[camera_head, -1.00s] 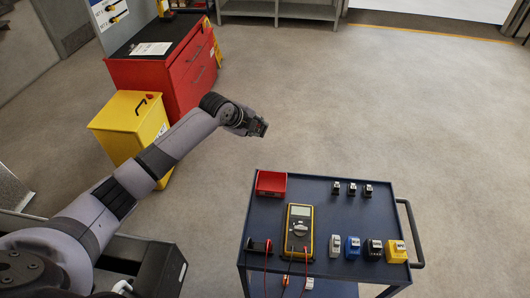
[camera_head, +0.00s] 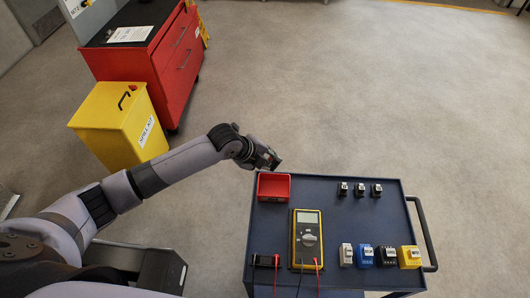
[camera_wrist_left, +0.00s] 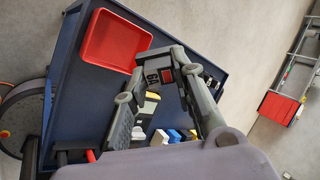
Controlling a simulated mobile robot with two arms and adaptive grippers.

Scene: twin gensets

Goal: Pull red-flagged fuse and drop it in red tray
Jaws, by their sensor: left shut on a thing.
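The red tray (camera_head: 273,198) sits at the far left corner of the dark blue cart top and looks empty; it also shows in the left wrist view (camera_wrist_left: 110,66). My left gripper (camera_head: 270,160) is just beyond and above the tray's far edge in the head view. In the left wrist view my left gripper (camera_wrist_left: 155,70) is shut on a small dark fuse (camera_wrist_left: 153,75) with a pale numbered face and a red mark. The fuse is hard to make out in the head view. My right gripper is not in view.
On the cart (camera_head: 345,210) stand a yellow multimeter (camera_head: 307,232) with leads, several small blocks at the near right and three small dark parts at the far right. A yellow bin (camera_head: 120,120) and red cabinet (camera_head: 160,60) stand at the left. The floor beyond is clear.

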